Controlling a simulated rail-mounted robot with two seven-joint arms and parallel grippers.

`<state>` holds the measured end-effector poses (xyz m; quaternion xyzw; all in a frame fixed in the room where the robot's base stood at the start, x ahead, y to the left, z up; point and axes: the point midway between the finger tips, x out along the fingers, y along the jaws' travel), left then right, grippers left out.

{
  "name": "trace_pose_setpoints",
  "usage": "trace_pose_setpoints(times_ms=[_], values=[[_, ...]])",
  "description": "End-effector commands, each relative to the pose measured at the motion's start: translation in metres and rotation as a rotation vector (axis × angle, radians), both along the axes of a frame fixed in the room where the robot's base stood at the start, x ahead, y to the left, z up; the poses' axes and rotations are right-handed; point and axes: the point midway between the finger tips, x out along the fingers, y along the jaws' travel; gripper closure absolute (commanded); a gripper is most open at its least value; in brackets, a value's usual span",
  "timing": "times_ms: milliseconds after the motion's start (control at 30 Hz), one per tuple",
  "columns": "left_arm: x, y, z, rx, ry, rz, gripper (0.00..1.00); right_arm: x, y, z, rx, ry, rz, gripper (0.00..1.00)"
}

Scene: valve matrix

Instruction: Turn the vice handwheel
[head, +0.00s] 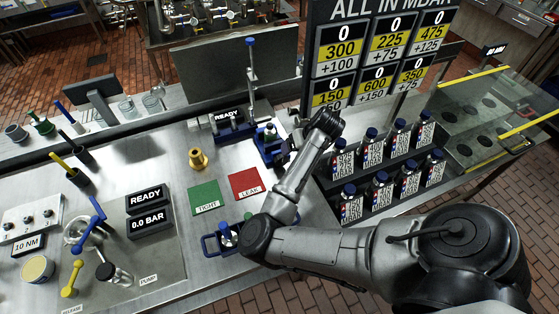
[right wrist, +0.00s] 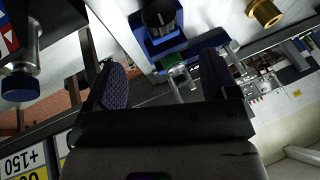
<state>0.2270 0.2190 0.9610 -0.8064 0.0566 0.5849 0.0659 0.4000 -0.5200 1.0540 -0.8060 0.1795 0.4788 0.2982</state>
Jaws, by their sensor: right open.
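The blue vice (head: 268,143) stands on the steel bench near its right side, behind the red LEAK mat. In the right wrist view the blue vice body (right wrist: 168,46) has a black round knob on it, a green piece and thin metallic rods (right wrist: 184,86) in front. I cannot tell for sure which of these parts is the handwheel. My right gripper (right wrist: 163,72) is open, its two dark fingers spread with the vice beyond and between them; no contact shows. In the head view the right gripper is small and dark beside the vice, partly hidden by my wrist. My left gripper is not in view.
A brass fitting (head: 197,159) stands behind the green TIGHT mat (head: 205,197). The red LEAK mat (head: 246,184) lies beside it. Several blue-capped bottles (head: 373,147) stand right of my arm, under the number board (head: 376,55).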

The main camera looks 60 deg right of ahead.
Motion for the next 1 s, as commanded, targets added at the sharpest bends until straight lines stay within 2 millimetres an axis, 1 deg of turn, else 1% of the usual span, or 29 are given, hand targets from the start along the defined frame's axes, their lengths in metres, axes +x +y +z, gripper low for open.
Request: trace_pose_setpoints(times_ms=[33, 200, 400, 500, 700, 1000], values=[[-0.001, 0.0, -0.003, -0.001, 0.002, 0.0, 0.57, 0.005, 0.001, -0.01, 0.004, 0.0, 0.003, 0.2], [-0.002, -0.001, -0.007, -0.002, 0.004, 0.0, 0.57, 0.021, 0.001, -0.039, 0.004, 0.0, 0.003, 0.2], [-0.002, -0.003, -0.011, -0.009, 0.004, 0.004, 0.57, 0.037, 0.001, -0.068, 0.003, -0.001, 0.001, 0.2], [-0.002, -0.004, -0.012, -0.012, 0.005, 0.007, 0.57, 0.043, 0.001, -0.08, 0.003, -0.001, 0.001, 0.2], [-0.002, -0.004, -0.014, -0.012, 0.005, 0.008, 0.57, 0.051, 0.0, -0.095, 0.001, -0.001, -0.001, 0.2], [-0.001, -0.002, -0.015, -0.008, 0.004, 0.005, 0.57, 0.055, 0.0, -0.101, -0.001, -0.001, 0.0, 0.2]])
